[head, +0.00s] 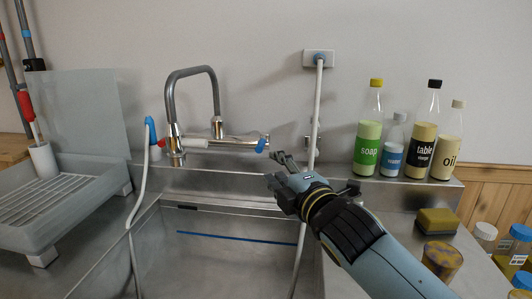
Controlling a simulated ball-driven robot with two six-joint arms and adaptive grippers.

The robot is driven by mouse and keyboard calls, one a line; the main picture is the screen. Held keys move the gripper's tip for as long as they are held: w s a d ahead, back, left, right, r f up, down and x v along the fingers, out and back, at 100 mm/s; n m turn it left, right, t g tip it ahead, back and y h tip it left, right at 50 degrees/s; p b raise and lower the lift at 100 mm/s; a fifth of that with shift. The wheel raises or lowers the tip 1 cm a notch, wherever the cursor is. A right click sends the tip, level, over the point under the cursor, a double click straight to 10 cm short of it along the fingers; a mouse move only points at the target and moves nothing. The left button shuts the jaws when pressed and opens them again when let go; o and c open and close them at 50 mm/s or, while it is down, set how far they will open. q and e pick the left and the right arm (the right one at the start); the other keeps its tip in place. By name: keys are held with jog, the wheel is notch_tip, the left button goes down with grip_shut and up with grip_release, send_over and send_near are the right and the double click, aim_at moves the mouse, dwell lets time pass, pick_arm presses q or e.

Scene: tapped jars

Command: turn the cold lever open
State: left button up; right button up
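The tap (213,140) is a chrome mixer on the wall above the sink, with a grey arched spout (190,72). At its right end is the cold lever (262,145), a small part with a blue marking. At its left end a small red marking shows. My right gripper (276,168) reaches in from the lower right and is just below and right of the cold lever. Its fingers are spread and look empty; a small gap seems to separate them from the lever. My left gripper is not in view.
A blue spray head (151,130) on a white hose hangs left of the tap. Another white hose (317,110) runs down behind my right gripper. Several bottles, such as the green soap bottle (369,140), stand on the ledge at right. A sponge (437,221) lies nearer. A drying rack (60,205) is at left.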

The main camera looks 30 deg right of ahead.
aim_at(259, 151)
jog(key=w, duration=0.4)
jog(key=shift+w+d+b, duration=0.15)
jog(key=shift+d+b, duration=0.05)
jog(key=shift+b, duration=0.15)
jog(key=shift+w+d+b, duration=0.15)
jog(key=shift+w+b, duration=0.55)
jog(key=shift+w, duration=1.2)
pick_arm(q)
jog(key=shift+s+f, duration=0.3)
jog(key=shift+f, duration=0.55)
pick_arm(e)
jog(key=shift+w+r, duration=0.1)
jog(key=shift+r, duration=0.05)
pick_arm(q)
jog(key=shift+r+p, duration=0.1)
jog(key=shift+p, duration=0.25)
pick_arm(e)
jog(key=shift+w, duration=0.2)
jog(key=shift+c, duration=0.4)
